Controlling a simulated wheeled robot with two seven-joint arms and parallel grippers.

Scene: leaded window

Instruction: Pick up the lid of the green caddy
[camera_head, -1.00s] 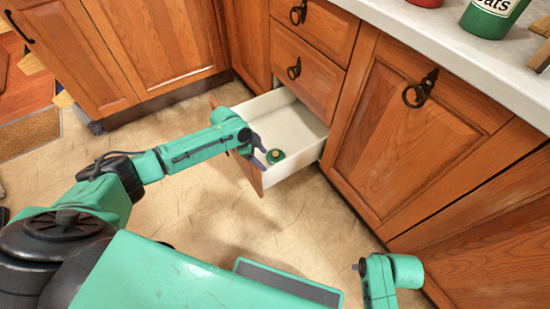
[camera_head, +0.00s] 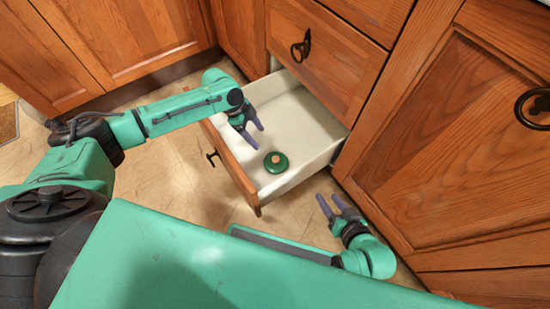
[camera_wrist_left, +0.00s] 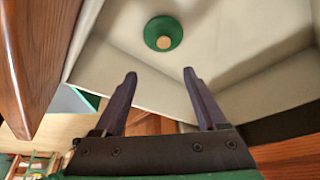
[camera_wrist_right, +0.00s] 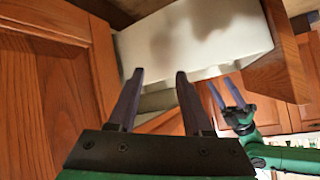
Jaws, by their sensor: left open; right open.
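A round green lid (camera_head: 276,162) with a light wooden knob lies in the open white drawer, near its front corner. It also shows in the left wrist view (camera_wrist_left: 163,34), beyond the fingertips. My left gripper (camera_head: 256,136) is open and empty, over the drawer close to the lid and apart from it. My right gripper (camera_head: 331,204) is open and empty, outside the drawer at its right side. In the right wrist view its fingers (camera_wrist_right: 158,76) point toward the drawer's outer wall. The caddy itself is not in the head view now.
The drawer (camera_head: 318,162) is pulled out, with white walls and a wooden front (camera_head: 226,160). Its interior is otherwise empty. Wooden cabinets stand behind and to the right, with a closed drawer (camera_head: 325,50) above. Bare floor (camera_head: 190,190) lies left of the drawer front.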

